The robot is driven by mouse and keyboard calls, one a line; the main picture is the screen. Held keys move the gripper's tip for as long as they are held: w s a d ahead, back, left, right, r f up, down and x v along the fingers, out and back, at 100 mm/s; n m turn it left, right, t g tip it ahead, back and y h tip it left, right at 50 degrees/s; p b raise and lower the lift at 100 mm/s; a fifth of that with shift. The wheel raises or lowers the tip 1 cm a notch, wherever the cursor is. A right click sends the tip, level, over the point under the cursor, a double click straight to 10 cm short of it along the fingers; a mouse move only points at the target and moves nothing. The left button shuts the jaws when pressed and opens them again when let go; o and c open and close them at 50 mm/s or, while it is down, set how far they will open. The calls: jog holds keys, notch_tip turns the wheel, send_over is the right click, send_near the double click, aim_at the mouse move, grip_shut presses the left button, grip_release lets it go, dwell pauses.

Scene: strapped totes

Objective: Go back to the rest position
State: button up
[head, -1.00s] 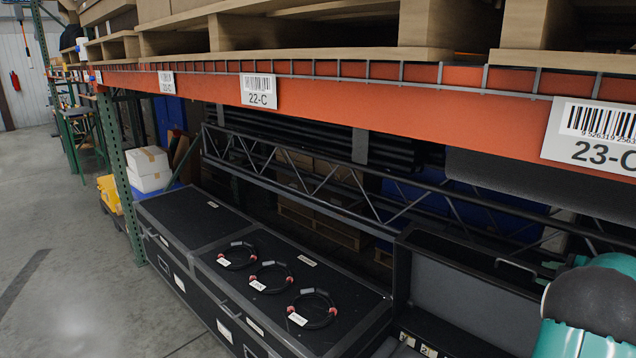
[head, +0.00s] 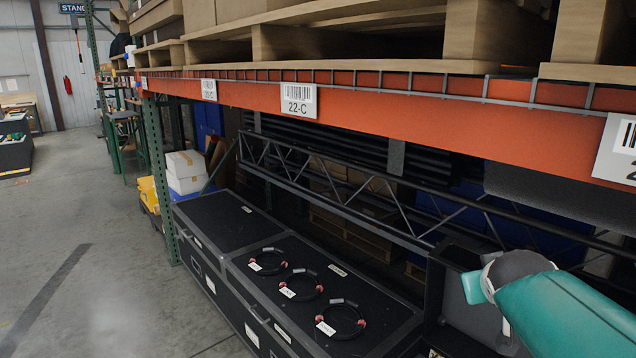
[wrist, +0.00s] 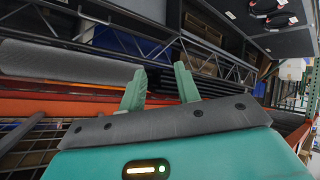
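My gripper (wrist: 160,88) shows in the wrist view with its two green fingers spread apart and nothing between them. It is open and empty. The wrist view is tilted, with a dark metal truss (wrist: 120,38) and an orange shelf beam (wrist: 62,107) beyond the fingers. In the head view my teal arm with its grey joint is at the lower right, in front of the rack. My fingers cannot be made out in the head view.
An orange beam (head: 420,112) with barcode labels runs across the rack, with wooden pallets (head: 350,42) above it. Black cases (head: 225,222) stand below. Three coiled cables (head: 302,284) lie on one case. Clear grey floor (head: 90,230) lies at the left.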

jog(key=s+a+f+g+y, duration=0.2)
jog(key=s+a+f, duration=0.2)
jog(key=s+a, duration=0.4)
jog(key=s+a+f+g+y, duration=0.2)
jog(key=s+a+f, duration=0.2)
jog(key=s+a, duration=0.4)
jog(key=shift+a+f+n+y, duration=0.2)
jog(key=shift+a+n+y, duration=0.2)
jog(key=shift+a, duration=0.35)
